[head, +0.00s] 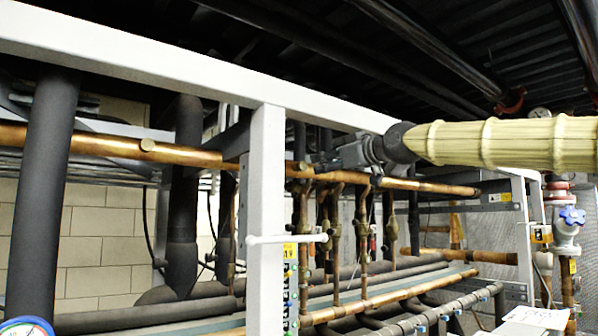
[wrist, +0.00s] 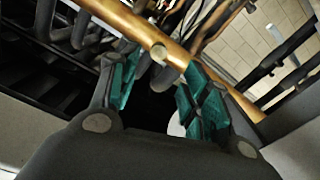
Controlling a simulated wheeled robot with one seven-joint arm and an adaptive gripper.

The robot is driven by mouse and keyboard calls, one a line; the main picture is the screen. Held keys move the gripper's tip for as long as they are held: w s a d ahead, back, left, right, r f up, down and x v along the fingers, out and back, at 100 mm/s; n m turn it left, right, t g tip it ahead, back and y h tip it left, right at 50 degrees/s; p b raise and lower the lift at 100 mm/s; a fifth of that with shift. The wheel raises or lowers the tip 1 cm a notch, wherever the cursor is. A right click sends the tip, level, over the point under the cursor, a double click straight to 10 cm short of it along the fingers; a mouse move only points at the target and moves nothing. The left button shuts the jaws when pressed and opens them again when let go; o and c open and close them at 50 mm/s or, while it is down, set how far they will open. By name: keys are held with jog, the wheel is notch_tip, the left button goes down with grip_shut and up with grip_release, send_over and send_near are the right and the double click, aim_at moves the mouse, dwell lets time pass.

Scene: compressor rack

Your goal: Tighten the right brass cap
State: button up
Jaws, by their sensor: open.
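A horizontal copper pipe (head: 110,144) runs across the rack. One round brass cap (head: 148,145) is on it at the left in the head view. A second small cap (head: 302,167) seems to sit right of the white post, by my gripper (head: 318,164); it is small and partly hidden there. In the wrist view my gripper (wrist: 160,78) is open, with teal pads on both fingers. A brass cap (wrist: 158,52) on the copper pipe shows between and just beyond the fingertips, with no clear contact.
A white post (head: 267,215) with a thin white bar stands just left of my gripper. Dark insulated pipes (head: 42,190) and several vertical copper pipes (head: 391,225) crowd the rack. A white top beam (head: 170,68) runs above. A blue valve handle (head: 572,216) is at the right.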

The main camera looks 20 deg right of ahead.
notch_tip(320, 180, up, 2)
jog(key=s+p, duration=0.2)
jog(key=s, duration=0.1)
jog(key=p, duration=0.9)
send_near(304, 166)
jog(key=w, duration=0.1)
jog(key=p+x, duration=0.2)
jog(key=x, duration=0.3)
jog(key=shift+w+a, duration=0.25)
jog(key=shift+w, duration=0.05)
jog(key=shift+w+a+r+p, duration=0.2)
jog(key=shift+w+p, duration=0.25)
jog(key=shift+f+p+x, duration=0.25)
jog(key=shift+p+x, duration=0.05)
jog(key=shift+x, duration=0.65)
jog(key=shift+s+r, duration=0.1)
jog(key=shift+s, duration=0.1)
